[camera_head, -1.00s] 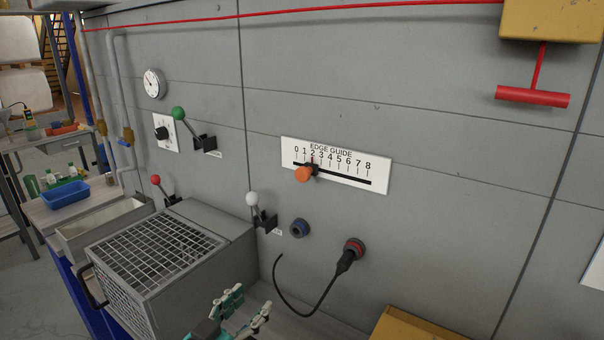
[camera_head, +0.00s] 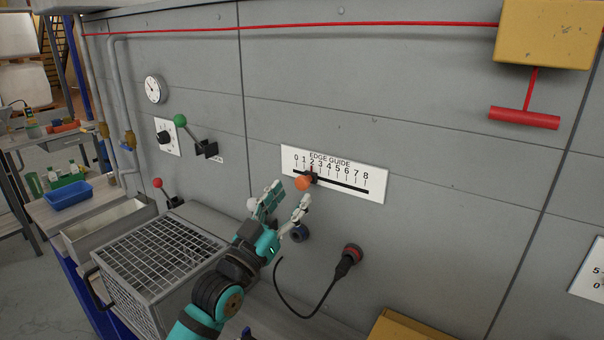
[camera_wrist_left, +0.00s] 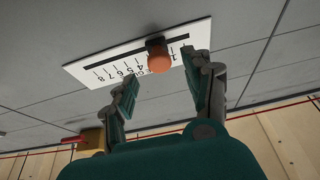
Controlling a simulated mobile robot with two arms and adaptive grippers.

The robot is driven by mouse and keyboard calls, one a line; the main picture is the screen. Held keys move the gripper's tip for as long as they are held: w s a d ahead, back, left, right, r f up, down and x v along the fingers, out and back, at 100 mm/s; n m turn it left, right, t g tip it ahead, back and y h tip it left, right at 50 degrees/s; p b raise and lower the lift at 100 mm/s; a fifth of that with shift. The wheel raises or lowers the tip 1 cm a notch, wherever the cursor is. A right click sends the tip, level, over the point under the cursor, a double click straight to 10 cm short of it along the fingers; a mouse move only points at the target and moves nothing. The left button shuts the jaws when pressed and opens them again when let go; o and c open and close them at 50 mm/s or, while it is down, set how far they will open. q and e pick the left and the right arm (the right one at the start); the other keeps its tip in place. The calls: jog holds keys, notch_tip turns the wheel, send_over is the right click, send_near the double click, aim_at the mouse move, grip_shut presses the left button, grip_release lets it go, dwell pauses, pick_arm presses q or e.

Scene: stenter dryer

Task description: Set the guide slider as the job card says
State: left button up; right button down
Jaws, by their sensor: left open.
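The edge guide is a white scale plate (camera_head: 350,172) on the grey wall, marked EDGE GUIDE and numbered 0 to 8 with a black slot. Its orange slider knob (camera_head: 303,184) sits with its pointer at about 2. My left gripper (camera_head: 288,194) is open and empty, just below and left of the knob in the head view. In the left wrist view the orange knob (camera_wrist_left: 159,54) shows beyond the gap between the open fingertips (camera_wrist_left: 163,68), apart from them. The plate (camera_wrist_left: 105,64) appears upside down there. The right gripper and the job card are not seen.
A wire-mesh box (camera_head: 160,262) stands lower left. A red T-handle (camera_head: 524,118) hangs upper right.

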aim_at(300, 184)
pick_arm(q)
jog(key=p+x, duration=0.1)
jog(key=x, duration=0.4)
jog(key=shift+w+d, duration=0.1)
jog(key=shift+w, duration=0.05)
grip_shut()
